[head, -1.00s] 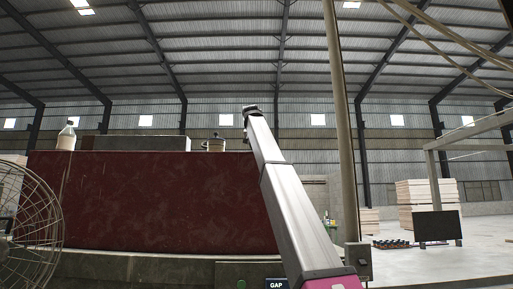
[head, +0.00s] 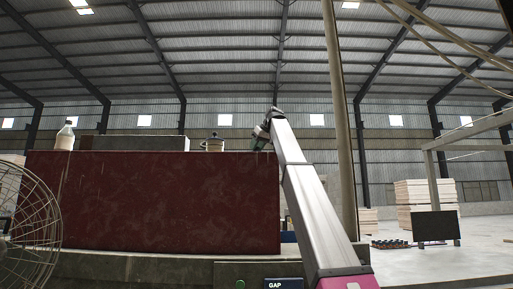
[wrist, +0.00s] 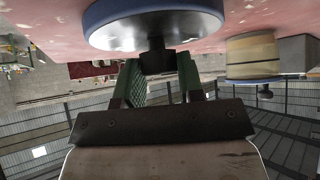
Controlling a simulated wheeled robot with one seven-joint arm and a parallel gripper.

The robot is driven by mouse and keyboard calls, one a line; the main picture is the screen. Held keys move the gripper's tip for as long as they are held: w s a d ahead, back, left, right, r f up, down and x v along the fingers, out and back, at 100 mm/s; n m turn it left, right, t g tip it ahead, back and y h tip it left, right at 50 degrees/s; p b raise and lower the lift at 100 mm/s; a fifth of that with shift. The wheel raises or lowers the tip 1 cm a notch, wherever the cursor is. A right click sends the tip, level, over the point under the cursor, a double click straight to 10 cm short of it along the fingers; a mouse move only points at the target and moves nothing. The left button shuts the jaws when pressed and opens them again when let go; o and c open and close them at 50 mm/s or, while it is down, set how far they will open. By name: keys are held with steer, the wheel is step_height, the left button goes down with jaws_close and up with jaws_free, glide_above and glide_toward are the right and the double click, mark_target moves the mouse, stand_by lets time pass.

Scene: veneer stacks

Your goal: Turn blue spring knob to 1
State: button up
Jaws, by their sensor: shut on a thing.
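In the wrist view, which is upside down, a round blue-rimmed part (wrist: 110,22) with a grey face sits against the red surface. A short dark stub (wrist: 157,58) stands out from its middle. My gripper (wrist: 158,68) has its two green fingers on either side of this stub, shut on it. No numbers or marks can be read on the blue part. In the head view my gripper (head: 262,137) is a small dark shape at the top right of the red block (head: 165,205); the blue part cannot be made out there.
A beige jar (wrist: 252,52) with a blue band and dark knob stands close beside the blue part; it also shows in the head view (head: 213,146). A bottle (head: 65,137) and a grey slab (head: 140,143) are further left on the block. A wire fan (head: 30,210) stands at left.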

steer(key=n+g, duration=0.1)
steer(key=n+g+y, duration=0.1)
steer(key=n, duration=0.1)
steer(key=n+y, duration=0.1)
steer(key=shift+w+d+r+n+g, duration=0.1)
steer(key=shift+w+n+g, duration=0.2)
steer(key=shift+g, duration=0.1)
steer(key=shift+n+g+y, duration=0.5)
steer(key=shift+n+g, duration=0.9)
steer(key=shift+n, duration=0.4)
steer(key=o, duration=0.9)
